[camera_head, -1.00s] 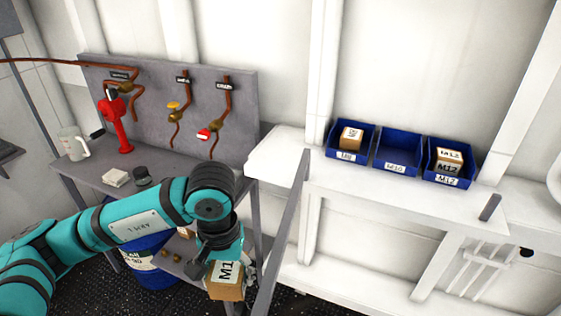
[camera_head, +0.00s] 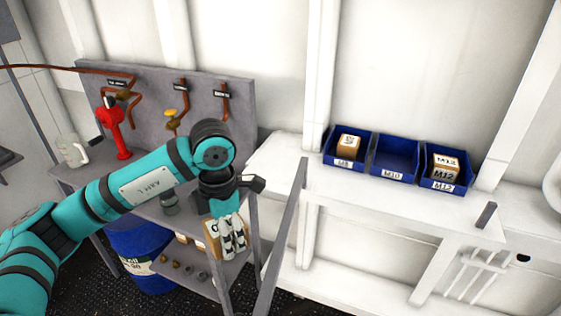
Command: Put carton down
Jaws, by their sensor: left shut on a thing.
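My left gripper (camera_head: 232,236) is shut on a small brown carton (camera_head: 213,243) with a white label. Its fingers cover much of the carton, and the label cannot be read in full. The carton is in front of the grey shelf unit at left. I cannot tell whether it touches anything below. On the white shelf at right stand blue bins: the left one (camera_head: 344,162) holds a carton (camera_head: 348,146), the middle one marked M10 (camera_head: 392,177) is empty, and the right one marked M12 (camera_head: 442,182) holds a carton (camera_head: 446,165). My right gripper is out of view.
A grey rail (camera_head: 282,237) slants between the grey unit and the white shelf (camera_head: 410,205). A red pump (camera_head: 112,130), a jug (camera_head: 72,151) and pipes with valves stand at left. A blue drum (camera_head: 140,255) is below my arm.

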